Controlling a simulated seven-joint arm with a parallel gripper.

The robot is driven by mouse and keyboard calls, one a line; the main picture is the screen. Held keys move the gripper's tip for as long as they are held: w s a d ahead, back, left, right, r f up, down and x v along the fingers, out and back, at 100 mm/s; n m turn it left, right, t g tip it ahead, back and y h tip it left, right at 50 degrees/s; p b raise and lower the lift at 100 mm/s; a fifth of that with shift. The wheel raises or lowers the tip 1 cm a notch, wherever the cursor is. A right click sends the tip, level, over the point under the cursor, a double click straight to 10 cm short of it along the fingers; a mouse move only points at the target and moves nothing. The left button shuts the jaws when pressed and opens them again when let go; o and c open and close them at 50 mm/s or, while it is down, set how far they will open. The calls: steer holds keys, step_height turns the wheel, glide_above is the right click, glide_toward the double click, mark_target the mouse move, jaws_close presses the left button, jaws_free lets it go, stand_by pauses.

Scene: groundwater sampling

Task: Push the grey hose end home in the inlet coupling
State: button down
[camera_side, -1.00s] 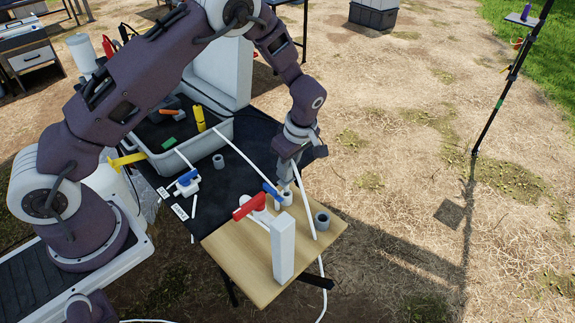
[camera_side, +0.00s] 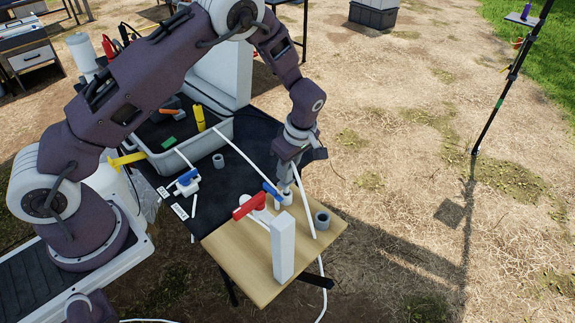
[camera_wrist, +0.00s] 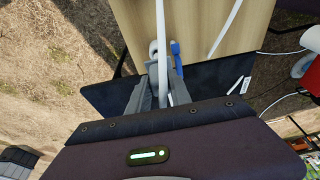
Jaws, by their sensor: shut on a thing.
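My gripper (camera_side: 283,184) points down over the back edge of the wooden board, shut on a pale hose (camera_wrist: 162,80) that runs between its fingers in the wrist view. The fingers cover the grey hose end, so how deep it sits cannot be told. A white fitting (camera_side: 287,198) with a blue lever (camera_side: 272,190) stands right at the fingertips; the lever also shows beside the fingers in the wrist view (camera_wrist: 177,58). I take this fitting to be the inlet coupling. Whether the hose end touches its seat is hidden.
A grey tray (camera_side: 190,147) and another blue-handled valve (camera_side: 187,178) are behind, left.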

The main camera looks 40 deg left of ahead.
mark_target(288, 178)
steer(key=shift+d+x, duration=0.2)
steer(key=shift+x, duration=0.7)
steer(key=shift+d+x, duration=0.25)
steer(key=shift+x, duration=0.7)
steer(key=c, duration=1.1)
jaws_free()
steer(key=shift+f, duration=0.1)
steer(key=v, duration=0.7)
